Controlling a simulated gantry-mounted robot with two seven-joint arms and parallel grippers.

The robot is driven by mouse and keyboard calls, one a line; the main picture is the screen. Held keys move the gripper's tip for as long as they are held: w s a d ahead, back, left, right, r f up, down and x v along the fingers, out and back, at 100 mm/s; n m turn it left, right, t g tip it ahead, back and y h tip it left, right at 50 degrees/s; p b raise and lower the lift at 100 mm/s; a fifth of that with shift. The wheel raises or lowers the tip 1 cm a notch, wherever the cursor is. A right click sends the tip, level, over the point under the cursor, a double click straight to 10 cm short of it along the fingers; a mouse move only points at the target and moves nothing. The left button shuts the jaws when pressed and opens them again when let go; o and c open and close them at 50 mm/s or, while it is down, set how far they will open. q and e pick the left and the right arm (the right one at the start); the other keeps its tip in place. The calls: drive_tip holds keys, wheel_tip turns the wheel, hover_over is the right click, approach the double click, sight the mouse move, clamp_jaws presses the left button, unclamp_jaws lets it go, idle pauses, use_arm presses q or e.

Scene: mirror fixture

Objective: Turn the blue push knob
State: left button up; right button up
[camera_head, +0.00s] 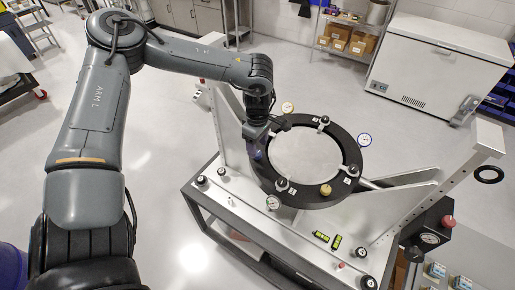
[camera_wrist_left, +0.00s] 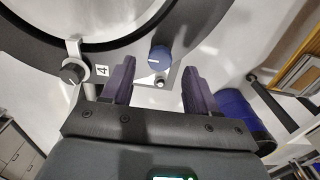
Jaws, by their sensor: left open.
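The blue push knob (camera_wrist_left: 161,58) shows in the left wrist view, a round ribbed knob on a silver plate beside the black mirror ring. My left gripper (camera_wrist_left: 159,76) is open, with one purple finger on each side of the knob in that view. Gaps show between the fingers and the knob, and I see no contact. In the head view my left gripper (camera_head: 257,148) is at the left edge of the ring (camera_head: 264,172), and I cannot make out the knob clearly there. My right gripper is not in view.
In the head view, a yellow knob (camera_head: 326,190) and a round gauge (camera_head: 273,202) are along the ring's lower side. A white freezer (camera_head: 440,65) stands behind.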

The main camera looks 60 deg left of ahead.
use_arm(q)
drive_tip(key=shift+f, duration=1.5)
